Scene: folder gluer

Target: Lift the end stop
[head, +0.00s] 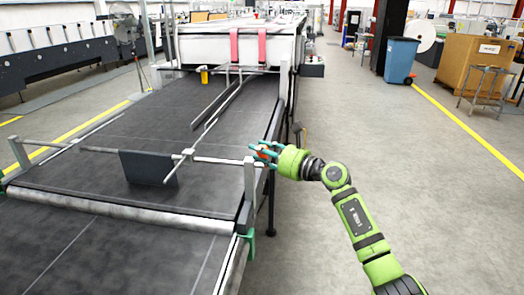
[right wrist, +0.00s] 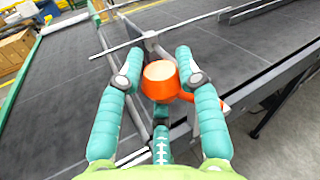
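The end stop (head: 148,167) is a dark upright plate hanging from a thin crossbar (head: 222,161) over the near conveyor. Its lower edge is at or close to the belt; I cannot tell if it touches. My right gripper (head: 264,153) is at the crossbar's right end, beside the post. In the right wrist view, its teal fingers (right wrist: 160,62) stand around an orange knob (right wrist: 160,80) with a lever reaching right. The knob sits close between the fingers; whether they press on it is unclear. The crossbar also shows there (right wrist: 120,48). My left gripper is out of view.
The right post (head: 250,185) and the conveyor's side frame are close to my right gripper. Two long rails (head: 218,103) lie farther along the dark belt (head: 130,120). A blue bin (head: 401,58) and a wooden crate (head: 470,62) stand far right.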

